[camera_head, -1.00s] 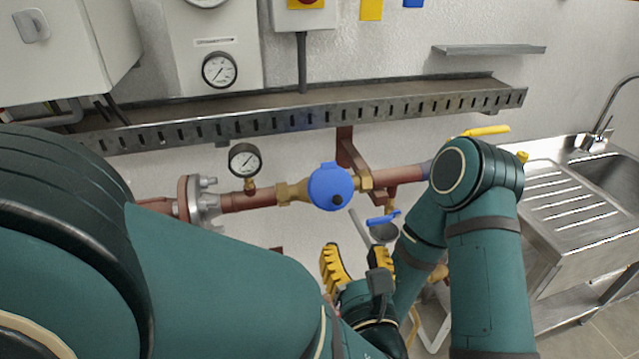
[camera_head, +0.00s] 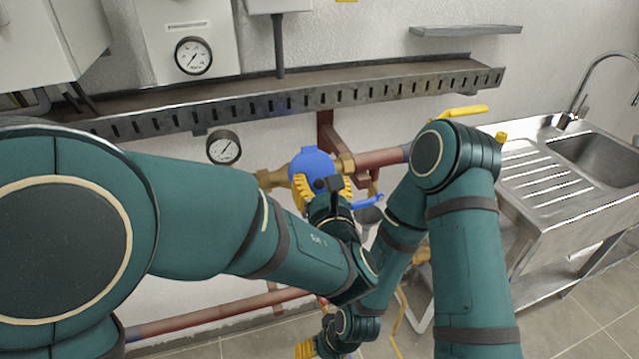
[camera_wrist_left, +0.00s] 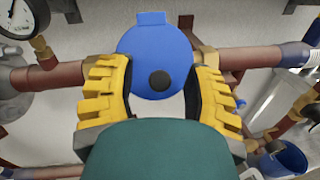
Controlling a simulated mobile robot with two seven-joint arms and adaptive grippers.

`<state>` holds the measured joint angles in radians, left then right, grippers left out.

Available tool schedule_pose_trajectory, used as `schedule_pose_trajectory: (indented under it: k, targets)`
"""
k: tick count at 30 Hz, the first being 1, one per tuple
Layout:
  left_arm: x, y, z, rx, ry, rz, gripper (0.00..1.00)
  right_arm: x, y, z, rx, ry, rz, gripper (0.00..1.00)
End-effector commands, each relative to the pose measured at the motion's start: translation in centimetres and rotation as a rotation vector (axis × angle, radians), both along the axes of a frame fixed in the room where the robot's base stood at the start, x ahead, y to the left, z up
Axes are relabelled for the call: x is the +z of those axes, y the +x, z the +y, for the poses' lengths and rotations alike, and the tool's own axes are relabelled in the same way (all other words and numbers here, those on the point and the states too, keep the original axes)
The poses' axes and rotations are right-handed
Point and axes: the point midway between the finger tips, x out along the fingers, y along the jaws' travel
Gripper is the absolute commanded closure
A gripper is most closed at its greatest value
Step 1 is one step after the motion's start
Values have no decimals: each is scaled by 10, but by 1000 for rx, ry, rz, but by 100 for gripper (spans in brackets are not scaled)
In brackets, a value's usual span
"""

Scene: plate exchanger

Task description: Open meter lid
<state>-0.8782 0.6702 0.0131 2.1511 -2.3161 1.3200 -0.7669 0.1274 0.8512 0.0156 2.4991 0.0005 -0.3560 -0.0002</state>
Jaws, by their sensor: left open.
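The water meter's round blue lid (camera_head: 311,165) sits on the brass and copper pipe at mid-height and is shut, with its hinge tab at the top. The lid also shows in the left wrist view (camera_wrist_left: 153,60), with a dark round knob (camera_wrist_left: 159,81) on its lower part. My left gripper (camera_head: 322,190) is at the lid's lower front. In the wrist view, its yellow fingers (camera_wrist_left: 152,92) are open, one on each side of the lid; contact cannot be told. My right gripper (camera_head: 306,349) hangs low near the floor, partly cut off, its jaws unclear.
A pressure gauge (camera_head: 223,147) stands left of the meter. A slotted metal tray (camera_head: 290,103) runs above the pipe. A yellow valve handle (camera_head: 463,113) and a blue valve handle (camera_head: 367,202) are to the right. A steel sink (camera_head: 600,160) stands at the far right.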

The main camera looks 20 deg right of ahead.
Motion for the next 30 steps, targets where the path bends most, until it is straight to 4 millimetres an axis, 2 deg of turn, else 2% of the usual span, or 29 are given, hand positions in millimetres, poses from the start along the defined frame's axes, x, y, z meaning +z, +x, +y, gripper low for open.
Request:
schedule_pose_trajectory:
  k: [5, 6, 10, 30]
  targets:
    - [0, 0, 0, 0, 0, 0, 49, 0, 0, 0, 0, 0, 0, 32]
    - [0, 0, 0, 0, 0, 0, 53, 0, 0, 0, 0, 0, 0, 32]
    - [0, 0, 0, 0, 0, 0, 99, 0, 0, 0, 0, 0, 0, 32]
    - [5, -1, 0, 1, -3, 30, 100, 9, -2, 0, 0, 1, 4, 32]
